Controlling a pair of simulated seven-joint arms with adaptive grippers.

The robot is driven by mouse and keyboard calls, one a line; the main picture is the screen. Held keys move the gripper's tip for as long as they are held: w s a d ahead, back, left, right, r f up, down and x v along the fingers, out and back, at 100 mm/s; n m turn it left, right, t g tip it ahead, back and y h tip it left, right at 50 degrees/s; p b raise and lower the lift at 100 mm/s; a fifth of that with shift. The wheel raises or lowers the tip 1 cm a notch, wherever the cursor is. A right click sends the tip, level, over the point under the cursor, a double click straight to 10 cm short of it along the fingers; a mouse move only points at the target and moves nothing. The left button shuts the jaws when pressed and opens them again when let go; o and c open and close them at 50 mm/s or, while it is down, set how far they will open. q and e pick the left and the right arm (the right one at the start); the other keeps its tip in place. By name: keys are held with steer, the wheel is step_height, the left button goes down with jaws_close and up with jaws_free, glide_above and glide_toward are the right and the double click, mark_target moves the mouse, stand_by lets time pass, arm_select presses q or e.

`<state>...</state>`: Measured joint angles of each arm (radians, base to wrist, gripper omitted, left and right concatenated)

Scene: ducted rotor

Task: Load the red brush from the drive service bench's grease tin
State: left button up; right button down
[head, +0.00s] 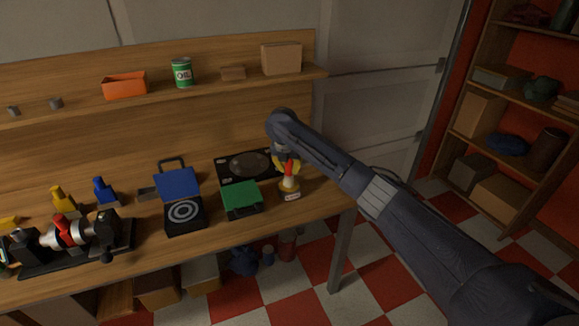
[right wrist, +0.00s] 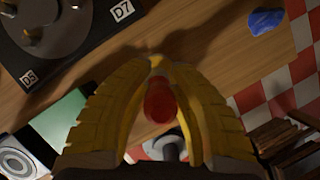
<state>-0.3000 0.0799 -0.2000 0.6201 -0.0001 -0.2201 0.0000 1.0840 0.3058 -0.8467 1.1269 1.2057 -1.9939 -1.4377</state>
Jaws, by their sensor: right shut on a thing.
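The red brush (head: 289,169) stands upright at the right end of the bench, above a small yellowish stand (head: 289,187) with a pale label. My right gripper (head: 286,160) comes down over it. In the right wrist view its yellow fingers (right wrist: 158,75) are closed around the red brush (right wrist: 159,101). I cannot tell whether the brush still sits in its stand. An open tin with a blue lid (head: 178,184) shows a grey ringed face (head: 184,211). A green-lidded tin (head: 241,194) is just left of the brush. My left gripper is out of view.
A black plate (head: 222,168) with a round disc lies behind the green lid. A blue brush-like piece (head: 103,190), a yellow one (head: 62,199) and a rotor assembly (head: 70,235) stand at left. The shelf above holds an orange bin (head: 125,86) and an oil can (head: 182,73).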

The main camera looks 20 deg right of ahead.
steer(key=shift+f, duration=0.45)
stand_by(0.7)
steer(key=shift+r, duration=0.1)
steer(key=shift+r, duration=3.45)
